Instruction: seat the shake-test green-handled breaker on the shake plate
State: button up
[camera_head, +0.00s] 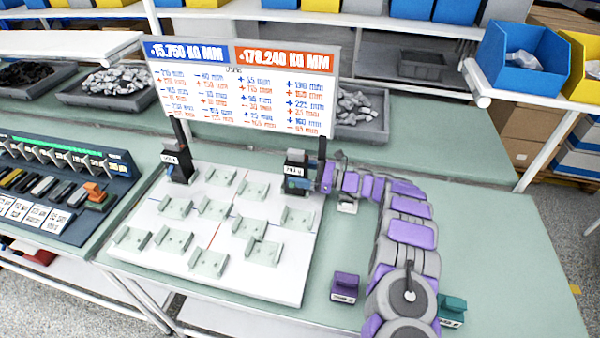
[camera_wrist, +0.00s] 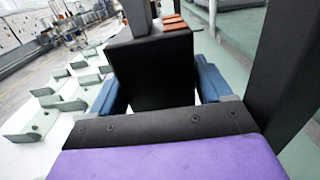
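My gripper (camera_head: 300,184) is at the right rear of the white plate (camera_head: 215,262), low beside a black box with a small display (camera_head: 297,158). In the wrist view its two blue fingers (camera_wrist: 163,85) stand wide apart on either side of a black box (camera_wrist: 150,70). A pale gap shows beside the right finger, so I see no firm grip. I cannot make out a breaker with a green handle. A teal block (camera_head: 452,308) lies at the lower right, partly hidden by my arm. I cannot tell which surface is the shake plate.
Several pale cradles (camera_head: 208,262) stand on the white plate. A sign board (camera_head: 240,85) rises behind it, with a second black display box (camera_head: 178,165) at left. A breaker panel (camera_head: 60,205) is farther left. A purple block (camera_head: 345,287) sits beside my arm. The right table is mostly clear.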

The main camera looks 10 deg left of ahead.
jog(key=o, duration=0.4)
jog(key=shift+c, duration=0.2)
jog(key=d+p, duration=0.2)
jog(key=d, duration=1.5)
jog(key=shift+d+f+p, duration=0.2)
jog(key=shift+p, duration=0.2)
